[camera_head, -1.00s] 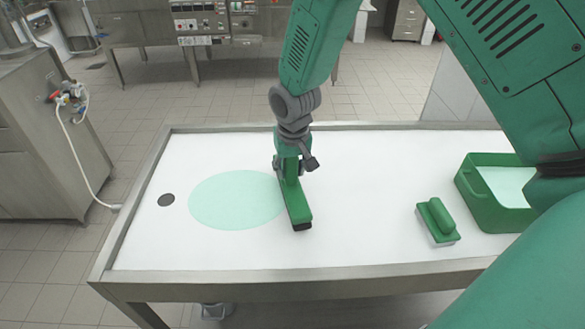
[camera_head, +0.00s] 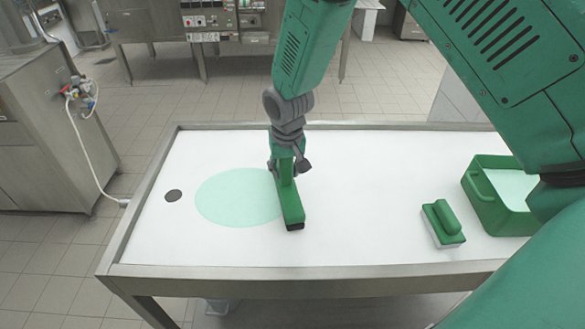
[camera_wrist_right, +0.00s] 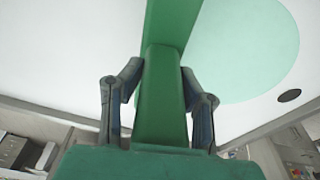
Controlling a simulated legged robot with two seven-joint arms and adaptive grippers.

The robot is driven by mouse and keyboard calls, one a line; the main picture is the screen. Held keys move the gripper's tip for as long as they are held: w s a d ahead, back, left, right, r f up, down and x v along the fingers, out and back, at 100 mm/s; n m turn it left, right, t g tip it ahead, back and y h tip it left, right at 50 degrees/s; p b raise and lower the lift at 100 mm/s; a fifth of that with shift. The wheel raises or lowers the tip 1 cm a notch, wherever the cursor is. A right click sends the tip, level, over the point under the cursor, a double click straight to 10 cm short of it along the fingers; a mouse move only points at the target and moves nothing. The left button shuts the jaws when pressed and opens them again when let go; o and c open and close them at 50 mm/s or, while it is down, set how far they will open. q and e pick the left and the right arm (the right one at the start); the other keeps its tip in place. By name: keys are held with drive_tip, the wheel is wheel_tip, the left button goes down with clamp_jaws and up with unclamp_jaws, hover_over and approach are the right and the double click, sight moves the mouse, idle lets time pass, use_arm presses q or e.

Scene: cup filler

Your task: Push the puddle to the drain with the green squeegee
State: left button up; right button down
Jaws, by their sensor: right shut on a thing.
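The green squeegee (camera_head: 291,208) stands on the white table top (camera_head: 360,190) with its long head down, at the right edge of the puddle. My right gripper (camera_head: 287,166) is shut on its handle; the wrist view shows the fingers (camera_wrist_right: 160,100) on both sides of the green handle. The puddle (camera_head: 238,197) is a flat pale green oval to the left of the squeegee. The drain (camera_head: 173,196) is a dark round spot left of the puddle, with a narrow white gap between. In the wrist view, the puddle (camera_wrist_right: 245,50) and the drain (camera_wrist_right: 289,95) show at the right. My left gripper is not in view.
A green brush (camera_head: 442,222) lies at the right of the table, beside a green bin (camera_head: 487,205). A raised metal rim (camera_head: 300,280) runs around the table. The surface between squeegee and brush is clear. A white hose (camera_head: 85,150) hangs at the left.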

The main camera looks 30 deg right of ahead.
drive_tip(key=shift+w+d+f, duration=0.15)
drive_tip(key=shift+w+d, duration=0.1)
drive_tip(key=shift+d, duration=0.05)
drive_tip(key=shift+w+a+f, duration=0.1)
drive_tip(key=shift+w+a, duration=0.15)
drive_tip(key=shift+w, duration=0.05)
drive_tip(key=a, duration=0.1)
drive_tip(key=w+a, duration=0.1)
drive_tip(key=shift+a, duration=0.4)
drive_tip(key=shift+w+a, duration=0.1)
drive_tip(key=shift+a, duration=0.3)
drive_tip(key=shift+w+a+f, duration=0.2)
drive_tip(key=shift+w+a, duration=0.35)
drive_tip(key=shift+w, duration=0.15)
drive_tip(key=shift+w+a+r, duration=0.1)
drive_tip(key=shift+w+a, duration=0.2)
drive_tip(key=shift+a, duration=0.35)
drive_tip(key=shift+w+a, duration=0.25)
drive_tip(key=shift+a, duration=0.35)
drive_tip(key=shift+w+a+r, duration=0.1)
drive_tip(key=shift+w+a, duration=0.2)
drive_tip(key=shift+a, duration=0.35)
drive_tip(key=shift+w+a, duration=0.1)
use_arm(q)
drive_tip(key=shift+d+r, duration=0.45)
use_arm(e)
drive_tip(key=shift+w, duration=0.1)
